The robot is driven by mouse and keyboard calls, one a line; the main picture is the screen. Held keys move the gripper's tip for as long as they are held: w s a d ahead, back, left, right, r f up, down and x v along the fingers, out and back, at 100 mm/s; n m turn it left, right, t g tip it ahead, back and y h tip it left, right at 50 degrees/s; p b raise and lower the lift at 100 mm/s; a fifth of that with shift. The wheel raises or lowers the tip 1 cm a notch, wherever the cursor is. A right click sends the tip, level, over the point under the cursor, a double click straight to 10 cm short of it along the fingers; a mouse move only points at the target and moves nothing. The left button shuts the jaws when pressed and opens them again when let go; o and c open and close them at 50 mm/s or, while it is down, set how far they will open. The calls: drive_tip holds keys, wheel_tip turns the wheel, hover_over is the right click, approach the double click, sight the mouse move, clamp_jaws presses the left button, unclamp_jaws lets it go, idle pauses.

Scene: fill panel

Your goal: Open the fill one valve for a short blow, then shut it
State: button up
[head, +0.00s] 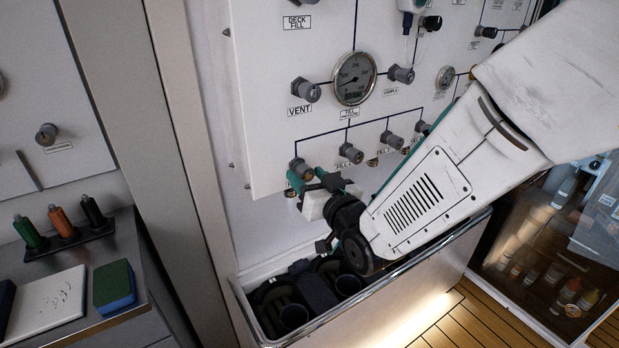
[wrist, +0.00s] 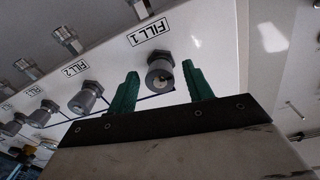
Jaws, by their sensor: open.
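The fill one valve is a grey knob (wrist: 160,76) below the label FILL 1 (wrist: 149,32) in the wrist view. In the head view this knob (head: 301,168) is the leftmost of the lower row on the white panel, partly covered by my gripper. My gripper (wrist: 160,90) has green fingers, open, one on each side of the knob. In the head view my gripper (head: 318,183) is at the panel's lower left corner. I cannot tell whether either finger touches the knob.
Other fill knobs (head: 351,153) run to the right along the row. A round gauge (head: 354,78), the VENT knob (head: 306,90) and the sample knob (head: 401,74) sit above. A metal-rimmed bin (head: 245,312) with dark cylinders stands below my arm. A bench with a sponge (head: 114,287) is at left.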

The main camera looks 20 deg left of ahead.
drive_tip(key=shift+c, duration=0.3)
drive_tip(key=c, duration=0.9)
drive_tip(key=shift+m, duration=0.4)
drive_tip(key=m, duration=0.4)
drive_tip(key=shift+m, duration=0.3)
drive_tip(key=m, duration=0.4)
drive_tip(key=shift+r, duration=0.1)
drive_tip(key=m, duration=0.4)
drive_tip(key=shift+m+g, duration=0.3)
drive_tip(key=shift+g, duration=0.1)
drive_tip(key=m, duration=0.4)
